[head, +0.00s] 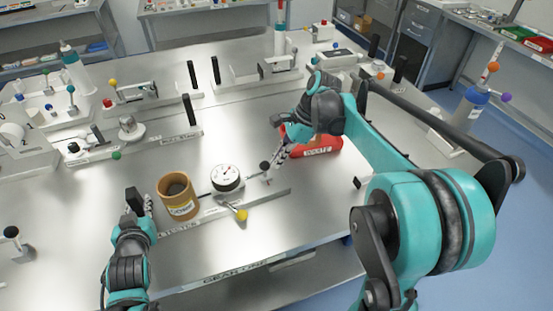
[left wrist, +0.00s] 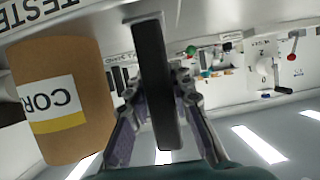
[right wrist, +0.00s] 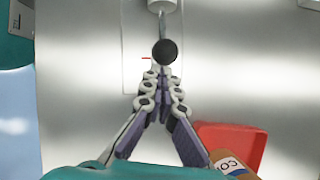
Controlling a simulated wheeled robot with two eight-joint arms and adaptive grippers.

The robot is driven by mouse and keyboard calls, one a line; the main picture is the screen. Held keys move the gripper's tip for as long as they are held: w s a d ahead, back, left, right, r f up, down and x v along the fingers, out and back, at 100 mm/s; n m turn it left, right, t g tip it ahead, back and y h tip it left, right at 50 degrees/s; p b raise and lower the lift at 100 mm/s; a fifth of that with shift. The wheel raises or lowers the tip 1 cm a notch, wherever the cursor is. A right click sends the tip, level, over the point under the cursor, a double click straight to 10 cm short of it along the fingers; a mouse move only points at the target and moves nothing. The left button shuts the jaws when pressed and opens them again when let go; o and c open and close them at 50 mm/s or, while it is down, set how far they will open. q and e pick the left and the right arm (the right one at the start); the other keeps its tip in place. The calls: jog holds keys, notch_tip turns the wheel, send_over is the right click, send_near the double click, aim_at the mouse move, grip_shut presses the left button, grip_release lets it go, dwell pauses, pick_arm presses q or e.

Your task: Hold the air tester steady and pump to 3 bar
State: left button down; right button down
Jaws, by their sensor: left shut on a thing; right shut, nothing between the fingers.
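The air tester is a flat metal base (head: 215,210) near the table's front edge, with a round white gauge (head: 225,177), a yellow-knobbed lever (head: 241,215) and a rod ending in a black knob (head: 265,166). The gauge reading is too small to tell. A brown core (head: 177,198) stands at its left part. My left gripper (head: 142,207) is shut on the tester's upright black handle (left wrist: 155,85), left of the core. My right gripper (head: 269,174) is shut and empty by the black knob, which also shows just beyond its fingertips in the right wrist view (right wrist: 165,52). Contact there is unclear.
A red waste bin (head: 318,143) lies behind my right gripper. Metal fixtures with black posts and coloured knobs (head: 132,130) stand across the back and left of the table. The table surface (head: 320,200) to the right of the tester is mostly clear.

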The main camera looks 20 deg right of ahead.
pick_arm(q)
jog(key=shift+s+f, duration=0.1)
jog(key=shift+f, duration=0.1)
pick_arm(e)
jog(key=shift+s+d+f, duration=0.1)
jog(key=shift+d+f, duration=0.05)
jog(key=shift+d, duration=0.35)
jog(key=d, duration=0.3)
jog(key=shift+s+d+f, duration=0.15)
jog(key=shift+s+f, duration=0.1)
jog(key=shift+f, duration=0.05)
jog(key=v, duration=1)
pick_arm(q)
jog(key=shift+r+p, duration=0.3)
jog(key=shift+p, duration=0.05)
pick_arm(e)
jog(key=shift+w+r, duration=0.15)
jog(key=shift+r, duration=0.15)
jog(key=shift+a, duration=0.25)
pick_arm(q)
jog(key=c, duration=1.3)
grip_release()
jog(key=shift+r, duration=0.1)
